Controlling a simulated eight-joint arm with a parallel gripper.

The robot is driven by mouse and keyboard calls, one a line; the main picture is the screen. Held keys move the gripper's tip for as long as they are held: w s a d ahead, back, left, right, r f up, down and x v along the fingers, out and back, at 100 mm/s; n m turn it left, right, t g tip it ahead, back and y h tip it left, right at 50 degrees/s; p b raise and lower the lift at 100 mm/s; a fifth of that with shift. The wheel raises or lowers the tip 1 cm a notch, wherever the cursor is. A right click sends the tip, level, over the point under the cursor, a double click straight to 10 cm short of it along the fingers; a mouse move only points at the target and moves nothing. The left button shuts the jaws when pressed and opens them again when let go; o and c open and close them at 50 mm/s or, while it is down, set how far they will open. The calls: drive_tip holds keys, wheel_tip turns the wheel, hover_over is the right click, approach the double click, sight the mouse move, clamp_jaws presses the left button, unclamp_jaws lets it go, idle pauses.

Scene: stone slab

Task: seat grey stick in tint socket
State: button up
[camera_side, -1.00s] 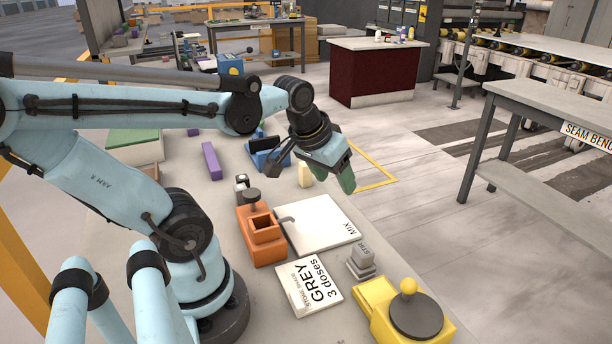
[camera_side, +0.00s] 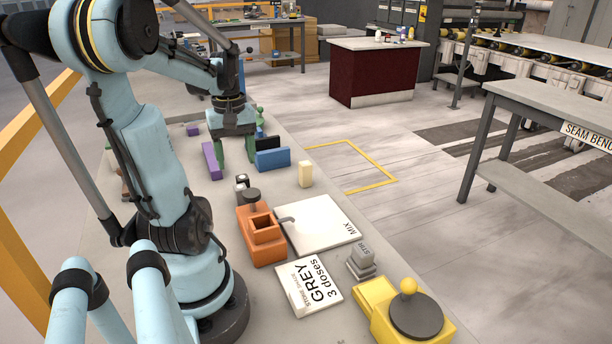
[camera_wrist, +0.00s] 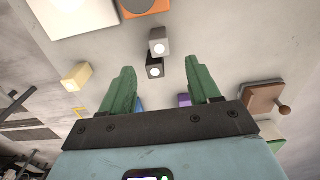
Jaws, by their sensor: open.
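A short upright grey stick (camera_side: 241,195) stands on the slab just behind an orange block. A black stick (camera_side: 242,180) stands close beside it. In the wrist view the grey stick (camera_wrist: 158,44) and black stick (camera_wrist: 154,69) show their ends, each with a pale round spot. The orange block (camera_side: 266,245) has a square opening and a dark knob; I cannot tell whether this is the tint socket. My gripper (camera_side: 236,155) points down beyond both sticks in the side view, its green fingers apart and empty. In the wrist view the gripper (camera_wrist: 160,67) is also wide open.
A white MIX board (camera_side: 318,222), a GREY 3 doses card (camera_side: 309,285), a grey STIR block (camera_side: 361,262) and a yellow unit (camera_side: 378,312) lie nearer. A purple bar (camera_side: 211,161), blue holder (camera_side: 272,159) and cream block (camera_side: 305,174) stand around my gripper.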

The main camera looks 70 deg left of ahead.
sight(240, 187)
drive_tip(key=shift+f, duration=4.8)
drive_tip(key=shift+c, duration=0.4)
clamp_jaws()
drive_tip(key=shift+r, duration=0.1)
